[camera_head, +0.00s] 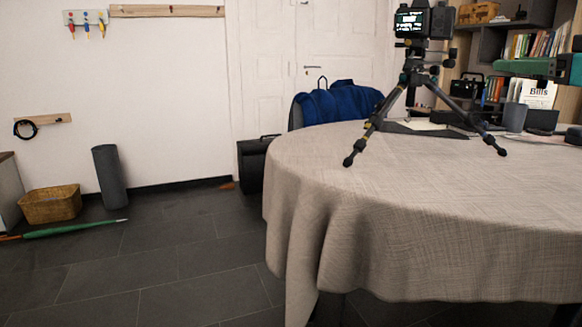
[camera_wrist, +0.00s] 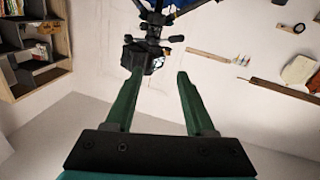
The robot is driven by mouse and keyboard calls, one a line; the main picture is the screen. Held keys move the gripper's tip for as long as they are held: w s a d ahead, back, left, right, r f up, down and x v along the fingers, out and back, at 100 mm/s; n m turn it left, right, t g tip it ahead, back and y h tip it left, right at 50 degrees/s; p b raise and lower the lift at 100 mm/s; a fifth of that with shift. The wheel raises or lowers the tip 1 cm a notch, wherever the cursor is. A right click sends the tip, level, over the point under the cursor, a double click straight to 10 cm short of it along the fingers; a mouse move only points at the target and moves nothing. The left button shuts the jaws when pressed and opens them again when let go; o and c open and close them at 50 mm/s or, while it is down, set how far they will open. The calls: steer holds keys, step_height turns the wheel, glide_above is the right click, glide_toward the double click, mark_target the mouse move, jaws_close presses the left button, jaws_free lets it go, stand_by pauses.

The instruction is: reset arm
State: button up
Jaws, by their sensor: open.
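My gripper (camera_wrist: 160,76) shows in the wrist view with its two green fingers apart and nothing held between them. In the head view, green parts of my gripper (camera_head: 497,66) reach in from the right edge, above the table. The black tripod (camera_head: 412,78) stands on the round table (camera_head: 420,220) with a camera (camera_head: 425,22) on top. In the wrist view the camera (camera_wrist: 143,58) and tripod (camera_wrist: 154,22) appear upside down, beyond the fingertips and close to the left finger in the picture. I see no clear contact.
A grey cup (camera_head: 515,117) and dark items lie at the table's right back. A bookshelf (camera_head: 512,40) stands behind. A chair with a blue garment (camera_head: 336,102) is behind the table. A basket (camera_head: 50,204), grey cylinder (camera_head: 110,177) and green pole (camera_head: 75,229) are at the left; the floor between is clear.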

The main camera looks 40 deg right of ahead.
steer(key=w+a+n+g+y+p, duration=0.1)
steer(key=w+a+n+y+p, duration=0.3)
steer(key=w+a, duration=1.15)
steer(key=w+a+f+n+g+y+p, duration=0.1)
steer(key=w+a+f+g+y, duration=0.15)
steer(key=a+f, duration=0.55)
steer(key=w+a+f+n+g+y+p, duration=0.1)
steer(key=w+a+f+g+y, duration=0.3)
steer(key=a, duration=0.7)
steer(key=s+a+f+g+h+p, duration=0.1)
steer(key=s+a+f+g+p, duration=0.2)
steer(key=f, duration=0.4)
steer(key=s+a+f+g+h, duration=0.1)
steer(key=s+a+f, duration=0.1)
steer(key=a+f, duration=0.5)
steer(key=s+a+f+m+g+p, duration=0.1)
steer(key=s+f+g, duration=0.5)
steer(key=s+f, duration=0.6)
steer(key=shift+s+f+m+h+p, duration=0.35)
steer(key=shift+s+f+m+p, duration=0.05)
steer(key=shift+s+m+p, duration=0.4)
steer(key=shift+d, duration=0.1)
